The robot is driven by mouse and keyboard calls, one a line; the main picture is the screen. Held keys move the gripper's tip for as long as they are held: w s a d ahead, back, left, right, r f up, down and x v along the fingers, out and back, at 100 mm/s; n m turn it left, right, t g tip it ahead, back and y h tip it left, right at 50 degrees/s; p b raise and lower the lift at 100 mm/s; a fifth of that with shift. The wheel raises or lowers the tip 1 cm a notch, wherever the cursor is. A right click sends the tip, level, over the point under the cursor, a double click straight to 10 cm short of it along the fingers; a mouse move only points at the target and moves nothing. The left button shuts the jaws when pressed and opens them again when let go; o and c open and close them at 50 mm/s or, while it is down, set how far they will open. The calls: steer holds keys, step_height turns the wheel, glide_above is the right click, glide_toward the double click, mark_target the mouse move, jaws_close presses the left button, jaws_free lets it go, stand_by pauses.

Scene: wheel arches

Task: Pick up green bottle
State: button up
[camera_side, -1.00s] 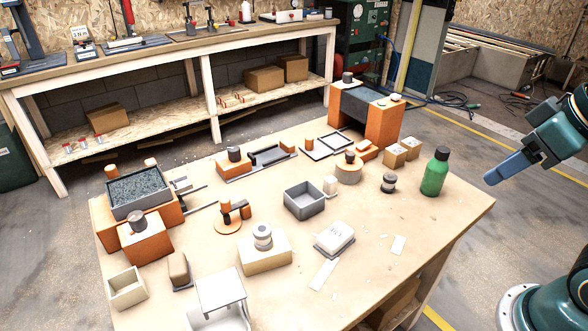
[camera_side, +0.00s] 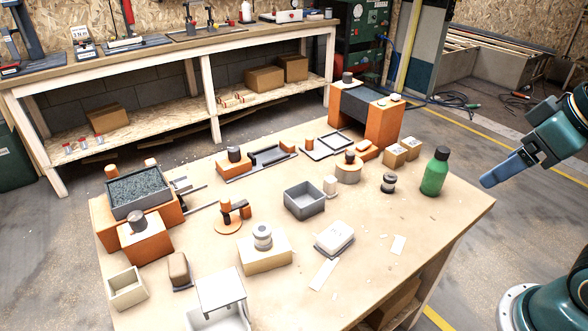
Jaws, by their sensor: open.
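The green bottle (camera_side: 434,174) with a dark cap stands upright near the right edge of the wooden table. My gripper (camera_side: 489,181) is to the right of the bottle in the picture, beyond the table's edge, and points down and left toward it. There is a visible gap between the gripper and the bottle. The gripper is open and empty; its fingers overlap from this side, so the gap between them is hidden.
A small dark-and-grey jar (camera_side: 388,183) stands left of the bottle. Small cardboard boxes (camera_side: 395,156) and an orange bridge-like block (camera_side: 382,125) are behind it. A grey open box (camera_side: 304,200) sits mid-table. The table top (camera_side: 440,215) in front of the bottle is clear.

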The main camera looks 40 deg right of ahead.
steer(key=w+d+r+n+g, duration=0.1)
steer(key=w+d+r+n, duration=0.1)
steer(key=w+d+n, duration=0.35)
steer(key=n+g, duration=0.4)
steer(key=n, duration=0.7)
glide_above(440, 161)
steer(key=d, duration=0.1)
step_height(440, 161, down, 11)
steer(key=shift+w+d+f+g, duration=0.3)
steer(key=shift+w+d+f, duration=0.05)
steer(key=shift+d, duration=0.1)
steer(key=shift+f, duration=4.3)
steer(key=shift+a+f, duration=0.1)
steer(key=shift+f, duration=2.5)
